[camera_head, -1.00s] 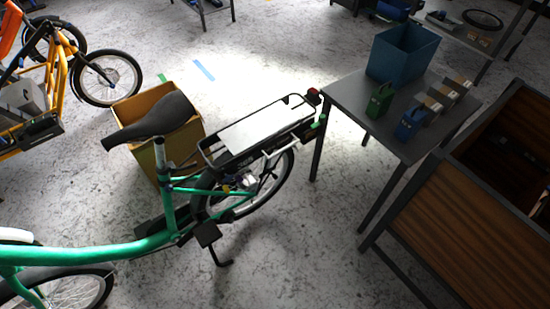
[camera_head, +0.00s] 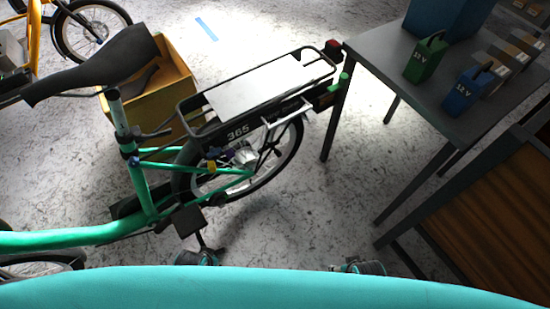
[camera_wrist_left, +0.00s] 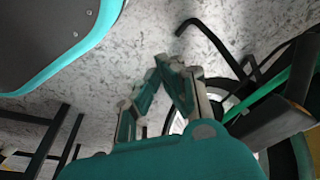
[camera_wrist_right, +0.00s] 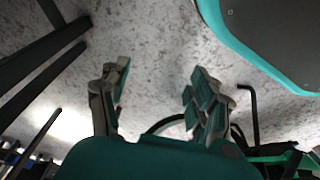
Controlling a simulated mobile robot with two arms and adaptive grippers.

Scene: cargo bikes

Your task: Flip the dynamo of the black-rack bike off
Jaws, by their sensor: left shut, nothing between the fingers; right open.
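The black-rack bike (camera_head: 155,183) has a green frame, a black rear rack (camera_head: 205,112) with a pale top, and the number 365. A small yellow-and-blue part (camera_head: 212,161) sits beside the rear wheel below the rack; I cannot tell whether it is the dynamo or how it is set. In the left wrist view my left gripper (camera_wrist_left: 168,64) is shut and empty, with the wheel and dark bike parts to its right. In the right wrist view my right gripper (camera_wrist_right: 160,68) is open and empty above the floor, with part of a wheel beyond it.
A grey table (camera_head: 372,52) right of the bike bears a green 12 V box (camera_head: 426,60), a blue one (camera_head: 467,92) and a blue bin (camera_head: 440,12). A wooden-sided cart (camera_head: 505,210) stands at lower right. Floor between bike and table is clear.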

